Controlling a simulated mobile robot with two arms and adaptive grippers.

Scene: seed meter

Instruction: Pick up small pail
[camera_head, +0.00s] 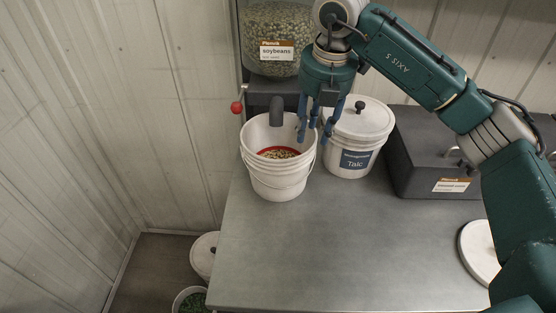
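The small white pail (279,183) stands upright near the back left of the metal table, under the dark spout of the soybean dispenser. It holds some pale beans, with a red band showing inside around them. My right gripper (314,138) points down at the right side of the pail's rim. Its blue fingers are apart, one over the pail's opening and one on the outer side towards the talc bucket. I cannot tell whether a finger touches the rim. My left gripper is not in view.
The lidded talc bucket (352,150) stands close on the right of the pail. The soybean dispenser (277,35) with a red-knobbed lever (237,107) is behind. A dark grey box (425,150) is at back right, a white round lid (480,250) at right. The table's middle (340,240) is clear.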

